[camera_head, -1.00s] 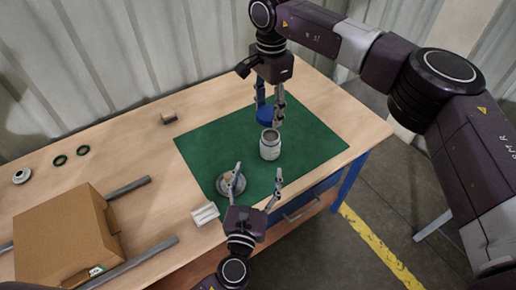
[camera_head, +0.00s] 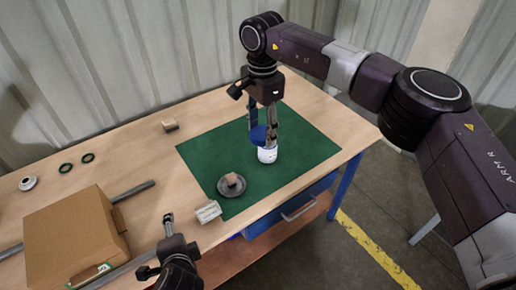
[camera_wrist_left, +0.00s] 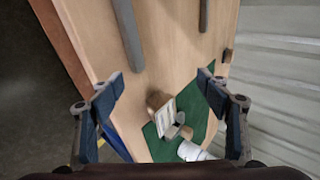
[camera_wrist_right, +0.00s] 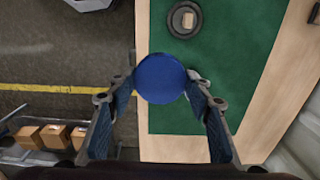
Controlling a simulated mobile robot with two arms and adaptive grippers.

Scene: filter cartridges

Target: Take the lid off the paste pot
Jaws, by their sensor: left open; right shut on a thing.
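The white paste pot (camera_head: 267,155) stands on the green mat (camera_head: 310,143); its top is hidden in the head view. The blue lid (camera_head: 257,134) is in my right gripper (camera_head: 263,132), which is shut on it. It overlaps the pot's upper edge in the head view; I cannot tell whether they touch. In the right wrist view the round lid (camera_wrist_right: 160,78) sits between the fingertips and the pot is not clearly seen. My left gripper (camera_head: 155,245) is open and empty at the table's front, left of the mat. The pot (camera_wrist_left: 191,151) also shows in the left wrist view.
A dark round dish (camera_head: 222,193) holding a brown block (camera_head: 232,179) is on the mat, with a pale ribbed block (camera_head: 207,211) at its edge.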

